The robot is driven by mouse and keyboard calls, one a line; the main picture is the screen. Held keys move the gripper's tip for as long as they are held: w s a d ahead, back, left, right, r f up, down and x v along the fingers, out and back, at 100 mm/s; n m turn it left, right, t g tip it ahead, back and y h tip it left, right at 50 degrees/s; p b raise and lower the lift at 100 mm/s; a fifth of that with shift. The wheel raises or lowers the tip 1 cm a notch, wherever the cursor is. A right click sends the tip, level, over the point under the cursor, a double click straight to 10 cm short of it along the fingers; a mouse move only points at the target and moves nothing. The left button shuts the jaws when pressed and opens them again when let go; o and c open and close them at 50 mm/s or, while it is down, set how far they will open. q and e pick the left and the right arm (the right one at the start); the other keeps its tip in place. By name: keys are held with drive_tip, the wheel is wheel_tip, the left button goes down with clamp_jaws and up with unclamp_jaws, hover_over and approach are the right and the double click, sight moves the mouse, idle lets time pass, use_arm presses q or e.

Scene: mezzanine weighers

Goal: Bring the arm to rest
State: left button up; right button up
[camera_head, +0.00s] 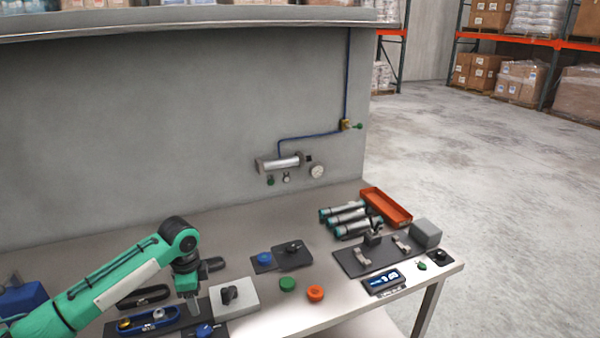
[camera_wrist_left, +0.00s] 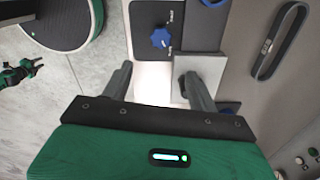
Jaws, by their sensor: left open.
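My left arm comes in from the left in the head view, and its gripper (camera_head: 192,303) points down over the front left part of the bench. It is next to a light grey block with a black knob (camera_head: 232,297). In the left wrist view the two fingers of my left gripper (camera_wrist_left: 156,82) are spread apart with nothing between them. The light block shows behind the right finger, and a dark plate with a blue knob (camera_wrist_left: 160,38) lies beyond. A small green and black arm end (camera_wrist_left: 20,74) shows at the left edge of that view, too small to read its fingers.
A grey wall panel stands behind. The floor at right is clear.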

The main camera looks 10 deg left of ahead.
use_arm(q)
drive_tip(key=s+d+f+n+t+h, duration=0.1)
drive_tip(key=s+d+f, duration=0.4)
drive_tip(key=s+d, duration=0.25)
drive_tip(key=s+d+f+n+t+h, duration=0.1)
drive_tip(key=s+d+f, duration=0.4)
drive_tip(key=s+d, duration=0.25)
drive_tip(key=s+a+r+n+t+y, duration=0.2)
drive_tip(key=s+n, duration=0.8)
drive_tip(key=s, duration=0.6)
wheel_tip(320, 180, down, 30)
drive_tip(key=g, duration=0.2)
drive_tip(key=s+a+f, duration=0.1)
drive_tip(key=s+f, duration=0.9)
drive_tip(key=f, duration=0.1)
drive_tip(key=s+a+f+g, duration=0.1)
drive_tip(key=s+a+f, duration=0.1)
drive_tip(key=s+f, duration=0.8)
drive_tip(key=shift+a+f+m+b, duration=0.3)
drive_tip(key=shift+f+m+b, duration=0.1)
